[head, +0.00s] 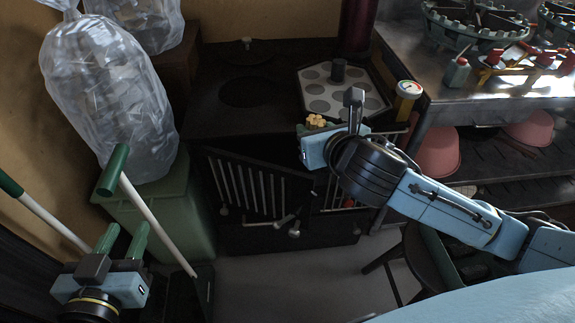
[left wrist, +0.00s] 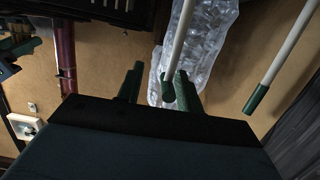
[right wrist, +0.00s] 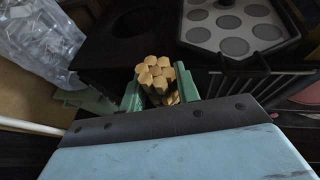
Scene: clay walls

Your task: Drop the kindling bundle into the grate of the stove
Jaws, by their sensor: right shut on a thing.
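The kindling bundle (head: 316,121), several short tan sticks, is held upright between the green fingers of my right gripper (head: 318,127). The right wrist view shows its stick ends (right wrist: 155,72) with a finger pressed on each side. The dark stove (head: 215,118) is behind and below it, with a round dark area on its top. A barred grate (head: 240,185) shows on the stove's front, and the bundle is above and to the right of it. My left gripper (head: 122,240) is at the lower left, fingers apart and empty.
A hexagonal tray (head: 312,84) with round wells lies on the stove top, near a yellow canister (head: 406,100). A clear bag (head: 105,95) sits on a green bin (head: 165,215) at left. White poles with green ends (head: 150,215) stand near my left gripper.

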